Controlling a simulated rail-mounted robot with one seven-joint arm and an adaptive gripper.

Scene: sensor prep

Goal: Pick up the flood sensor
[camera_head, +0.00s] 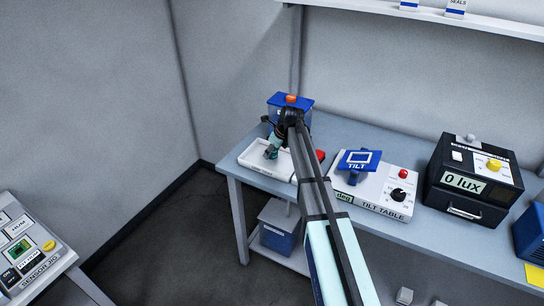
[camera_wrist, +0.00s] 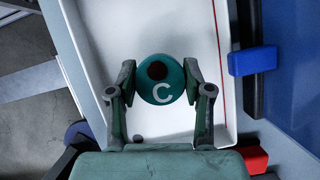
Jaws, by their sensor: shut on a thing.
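A round teal piece (camera_wrist: 161,80) with a white letter C and a dark round spot on its top sits between the fingers of my gripper (camera_wrist: 160,84) in the wrist view. I take it to be the flood sensor; its own label does not say so. Both fingers touch its sides, and the gripper is shut on it. Below it is a white shallow tray (camera_wrist: 195,18) with a red line along its right side. In the head view my gripper (camera_head: 272,151) is over this tray (camera_head: 259,166) at the table's left end. The gap under the piece cannot be judged.
A blue box with an orange knob (camera_head: 291,99) stands behind the tray. A red part (camera_head: 320,156) lies at its right. Further right are the tilt table (camera_head: 375,190) and a black lux box (camera_head: 470,178). A sensor jig (camera_head: 35,262) stands at the lower left.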

